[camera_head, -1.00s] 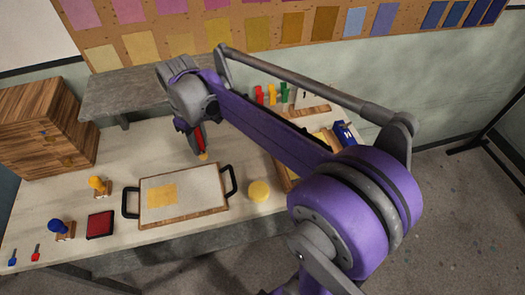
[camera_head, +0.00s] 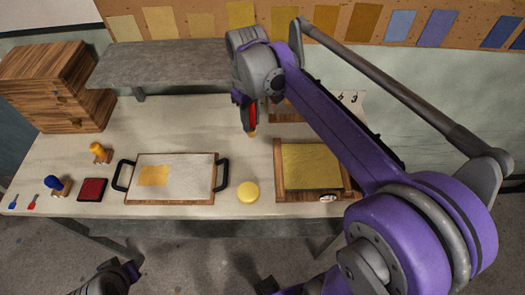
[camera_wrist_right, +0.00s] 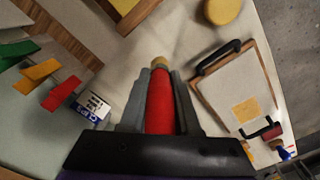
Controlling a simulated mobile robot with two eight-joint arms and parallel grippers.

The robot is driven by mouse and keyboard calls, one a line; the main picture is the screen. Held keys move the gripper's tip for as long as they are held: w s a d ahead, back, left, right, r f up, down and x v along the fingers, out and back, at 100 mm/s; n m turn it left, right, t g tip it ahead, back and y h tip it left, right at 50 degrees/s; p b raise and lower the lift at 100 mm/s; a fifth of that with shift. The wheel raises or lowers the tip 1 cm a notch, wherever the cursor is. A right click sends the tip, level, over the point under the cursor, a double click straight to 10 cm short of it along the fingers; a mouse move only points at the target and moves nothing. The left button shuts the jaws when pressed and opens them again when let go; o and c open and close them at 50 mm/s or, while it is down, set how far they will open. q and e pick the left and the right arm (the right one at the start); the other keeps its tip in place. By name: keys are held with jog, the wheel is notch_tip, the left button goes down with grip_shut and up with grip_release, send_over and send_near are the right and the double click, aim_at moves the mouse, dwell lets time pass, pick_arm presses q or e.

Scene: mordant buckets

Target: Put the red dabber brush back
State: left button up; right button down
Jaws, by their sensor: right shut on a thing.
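The red dabber brush (camera_head: 253,115) is in my right gripper (camera_head: 244,112), above the back middle of the table. In the right wrist view the brush (camera_wrist_right: 160,103) stands between the two grey fingers, its tan tip pointing away from the palm. Red (camera_wrist_right: 62,93), orange (camera_wrist_right: 37,75) and green (camera_wrist_right: 17,51) tabs show at the left of that view; my right arm hides them in the head view. A dark part of my left arm shows at the lower left of the head view, but its jaws are not clear.
A yellow-filled wooden frame (camera_head: 277,160), a round yellow pot (camera_head: 248,192) and a black-handled board (camera_head: 200,175) stand in front. A blue-and-white box (camera_wrist_right: 95,108) is near the tabs. Stamps and a red pad (camera_head: 92,190) are left. A grey shelf (camera_head: 160,65) stands behind.

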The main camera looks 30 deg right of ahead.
notch_tip(320, 180, down, 10)
jog(key=shift+r+b, duration=0.1)
jog(key=shift+b, duration=0.2)
dwell(0.3)
jog(key=shift+f, duration=0.25)
jog(key=c, duration=0.6)
grip_release()
jog(key=shift+c, duration=0.2)
notch_tip(320, 180, up, 12)
jog(key=shift+r+p, duration=0.2)
jog(key=shift+p, duration=0.1)
